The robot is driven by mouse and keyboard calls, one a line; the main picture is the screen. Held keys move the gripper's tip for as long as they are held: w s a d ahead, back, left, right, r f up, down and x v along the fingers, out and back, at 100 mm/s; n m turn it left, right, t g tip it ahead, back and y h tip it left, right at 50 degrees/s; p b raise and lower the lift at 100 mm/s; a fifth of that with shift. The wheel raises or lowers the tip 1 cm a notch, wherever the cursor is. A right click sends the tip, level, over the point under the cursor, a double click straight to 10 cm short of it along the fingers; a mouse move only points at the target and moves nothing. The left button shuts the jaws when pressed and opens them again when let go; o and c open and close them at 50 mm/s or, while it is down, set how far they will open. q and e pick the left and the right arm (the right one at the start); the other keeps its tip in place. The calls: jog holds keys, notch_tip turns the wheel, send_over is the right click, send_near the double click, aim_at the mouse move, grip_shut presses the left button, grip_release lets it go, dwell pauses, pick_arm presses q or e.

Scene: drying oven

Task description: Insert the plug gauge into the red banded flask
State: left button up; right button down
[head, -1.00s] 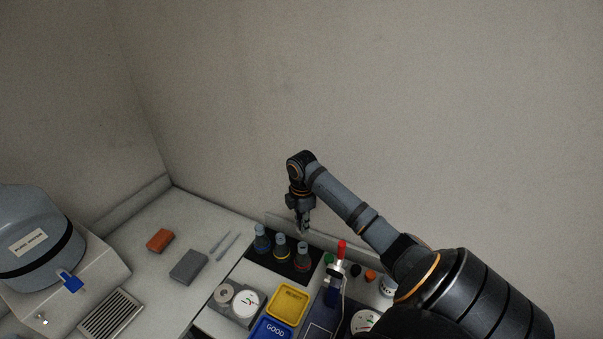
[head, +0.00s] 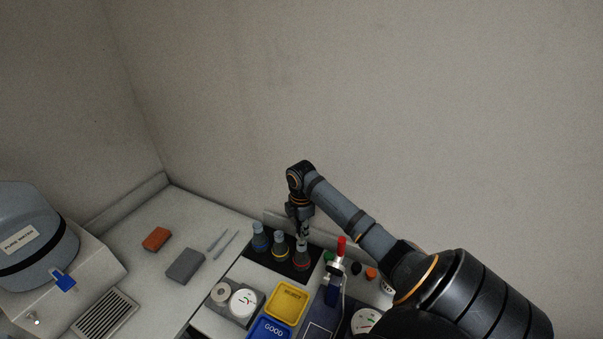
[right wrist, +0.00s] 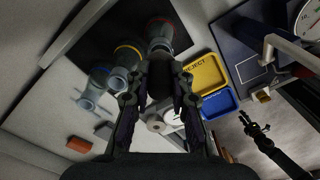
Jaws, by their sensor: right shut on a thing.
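The red banded flask (head: 302,262) stands at the right end of a row of three flasks on a black mat. My right gripper (head: 302,236) is directly above it, pointing down, with its fingertips close to the flask mouth. In the right wrist view the right gripper (right wrist: 159,92) is shut on the plug gauge (right wrist: 160,78), a dark piece between the fingers, lined up with the red banded flask (right wrist: 160,34). Whether the gauge's tip is inside the neck is hidden. My left gripper (right wrist: 257,122) shows small at the right of the wrist view, fingers apart and empty.
Yellow-banded (head: 281,247) and blue-banded (head: 260,238) flasks stand close to the left. In front are a yellow reject tray (head: 287,303), a blue tray (head: 270,328) and a red-handled clamp (head: 341,247). The wall is close behind.

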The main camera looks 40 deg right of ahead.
pick_arm(q)
jog(key=shift+a+r, duration=0.1)
jog(key=shift+a, duration=0.05)
pick_arm(e)
jog(key=shift+r, duration=0.1)
pick_arm(q)
jog(key=shift+r+p, duration=0.3)
jog(key=shift+p, duration=0.1)
jog(key=shift+r, duration=0.15)
dwell(0.4)
jog(key=shift+r+p, duration=0.25)
jog(key=shift+p, duration=0.15)
dwell(0.3)
jog(key=shift+r+p, duration=0.35)
